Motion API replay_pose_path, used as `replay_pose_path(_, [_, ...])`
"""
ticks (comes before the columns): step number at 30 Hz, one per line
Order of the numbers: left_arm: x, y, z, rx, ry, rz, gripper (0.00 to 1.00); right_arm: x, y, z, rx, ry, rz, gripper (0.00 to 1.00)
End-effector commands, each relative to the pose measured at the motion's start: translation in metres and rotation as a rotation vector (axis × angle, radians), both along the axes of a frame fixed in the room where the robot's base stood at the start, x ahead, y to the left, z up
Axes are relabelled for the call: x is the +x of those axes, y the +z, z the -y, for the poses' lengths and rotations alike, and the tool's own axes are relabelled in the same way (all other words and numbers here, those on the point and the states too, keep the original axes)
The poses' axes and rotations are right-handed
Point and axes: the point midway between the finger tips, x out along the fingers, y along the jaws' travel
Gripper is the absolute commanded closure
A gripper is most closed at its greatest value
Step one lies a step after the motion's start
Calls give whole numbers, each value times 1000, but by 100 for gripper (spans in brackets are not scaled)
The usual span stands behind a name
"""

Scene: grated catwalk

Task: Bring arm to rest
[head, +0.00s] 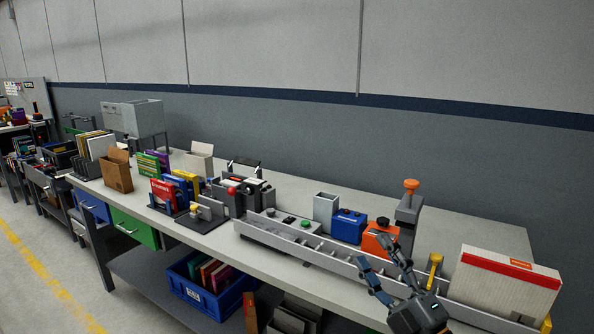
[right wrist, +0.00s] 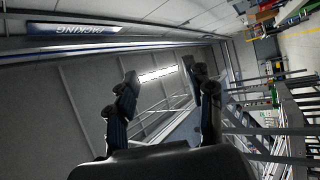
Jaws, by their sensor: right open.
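My right gripper (head: 383,272) is in the lower right of the head view, in front of the long grey rail on the workbench (head: 205,237). Its two fingers are spread apart with nothing between them. In the right wrist view the same gripper (right wrist: 165,90) shows its dark fingers open and empty, with the wall, ceiling light and railings behind them. My left gripper is not in either view.
The grey channel rail (head: 300,245) runs along the bench's front. Behind it stand a blue box (head: 348,227), an orange box (head: 378,241) and a grey post with an orange knob (head: 410,205). A white-and-red box (head: 505,283) stands at the right. Floor is clear at left.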

Motion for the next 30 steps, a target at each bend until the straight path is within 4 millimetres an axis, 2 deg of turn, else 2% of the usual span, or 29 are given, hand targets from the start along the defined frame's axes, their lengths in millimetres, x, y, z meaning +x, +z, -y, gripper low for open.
replay_pose_path(3, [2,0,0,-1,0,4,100,-4,-66,46,283,-194,-310,48])
replay_pose_path(5, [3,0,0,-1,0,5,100,-14,-107,66,397,-289,-477,48])
replay_pose_path(6, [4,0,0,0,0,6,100,-25,-134,76,458,-347,-583,48])
replay_pose_path(8, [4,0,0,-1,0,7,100,-45,-175,86,538,-426,-743,48])
replay_pose_path(9, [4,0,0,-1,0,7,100,-61,-200,91,582,-475,-847,48])
replay_pose_path(12, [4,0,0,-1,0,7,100,-106,-253,95,666,-576,-1086,48])
replay_pose_path(15, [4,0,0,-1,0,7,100,-148,-289,92,712,-646,-1274,48])
replay_pose_path(18, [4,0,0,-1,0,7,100,-185,-312,87,741,-699,-1426,48])
replay_pose_path(21, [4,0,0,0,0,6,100,-219,-329,81,758,-737,-1560,48])
replay_pose_path(27, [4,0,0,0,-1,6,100,-283,-348,67,775,-794,-1797,48])
replay_pose_path(28, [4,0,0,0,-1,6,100,-286,-354,66,773,-800,-1817,48])
replay_pose_path(30, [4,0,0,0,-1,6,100,-277,-375,66,767,-804,-1815,48])
